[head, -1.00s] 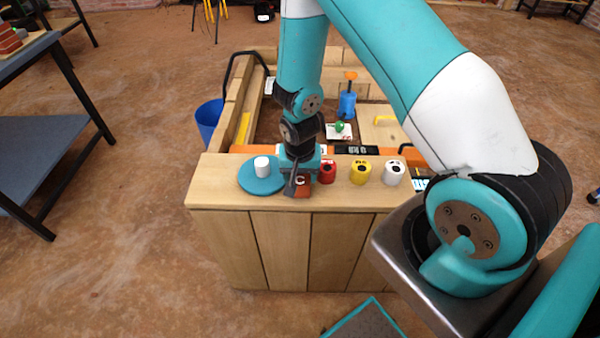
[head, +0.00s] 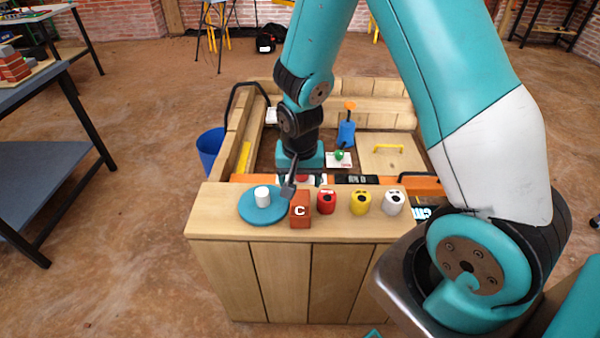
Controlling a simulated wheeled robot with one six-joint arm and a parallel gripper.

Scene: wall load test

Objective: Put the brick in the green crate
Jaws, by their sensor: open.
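The brick (head: 299,215) is a red-brown block marked with a white C. It stands on the near wooden ledge, between a blue disc and a red cup. My gripper (head: 288,190) is open, just behind and left of the brick in the picture. One dark finger shows clearly; the other is hard to make out. No finger is seen closed on the brick, and whether one touches it I cannot tell. I cannot make out a green crate with certainty; only a small teal edge shows at the bottom of the head view.
The blue disc (head: 250,214) carries a white cylinder (head: 262,195). Red (head: 326,202), yellow (head: 360,204) and white (head: 393,204) cups stand right of the brick. A blue bucket (head: 209,150) is left of the bench. A table (head: 45,160) at left holds red bricks (head: 14,66).

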